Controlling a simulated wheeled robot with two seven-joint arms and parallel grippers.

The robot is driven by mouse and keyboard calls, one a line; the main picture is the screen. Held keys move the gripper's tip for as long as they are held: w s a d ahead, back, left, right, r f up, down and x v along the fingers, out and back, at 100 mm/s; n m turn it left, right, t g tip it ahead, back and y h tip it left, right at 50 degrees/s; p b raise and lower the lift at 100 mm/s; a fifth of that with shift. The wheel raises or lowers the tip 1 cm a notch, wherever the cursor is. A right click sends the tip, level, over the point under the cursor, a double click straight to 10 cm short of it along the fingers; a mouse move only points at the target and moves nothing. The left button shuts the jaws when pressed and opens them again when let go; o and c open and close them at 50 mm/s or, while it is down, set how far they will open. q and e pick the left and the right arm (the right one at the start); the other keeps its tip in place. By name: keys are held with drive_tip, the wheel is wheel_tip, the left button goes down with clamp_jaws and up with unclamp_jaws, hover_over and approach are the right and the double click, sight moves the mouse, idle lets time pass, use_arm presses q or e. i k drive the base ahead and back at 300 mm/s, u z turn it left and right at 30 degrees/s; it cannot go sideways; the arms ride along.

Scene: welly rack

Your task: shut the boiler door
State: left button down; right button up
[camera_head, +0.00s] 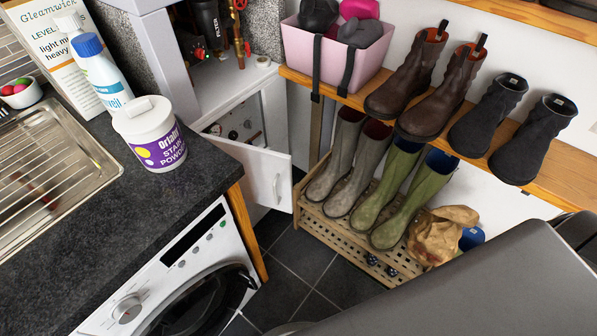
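The boiler door (262,179) is a white panel with a small upright white handle (277,187). It stands open, swung out from the white boiler cabinet (212,88) between the worktop and the welly rack. Through the opening show dials and a dark control panel (236,128). The worktop corner hides the lower left part of the door. Neither of my grippers is in view. A large dark grey shape fills the lower right, and I cannot tell which part it is.
A washing machine (185,262) stands under the dark worktop (75,225), which holds a stain powder tub (150,135). The slatted rack (325,232) with wellies stands right of the door. A shelf (535,170) with boots is above. Dark floor tiles (300,248) between them are clear.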

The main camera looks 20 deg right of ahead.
sight(267, 181)
drive_tip(key=z, duration=0.65)
drive_tip(key=k, duration=1.05)
drive_tip(key=u, duration=1)
drive_tip(key=i, duration=0.5)
drive_tip(key=u, duration=0.15)
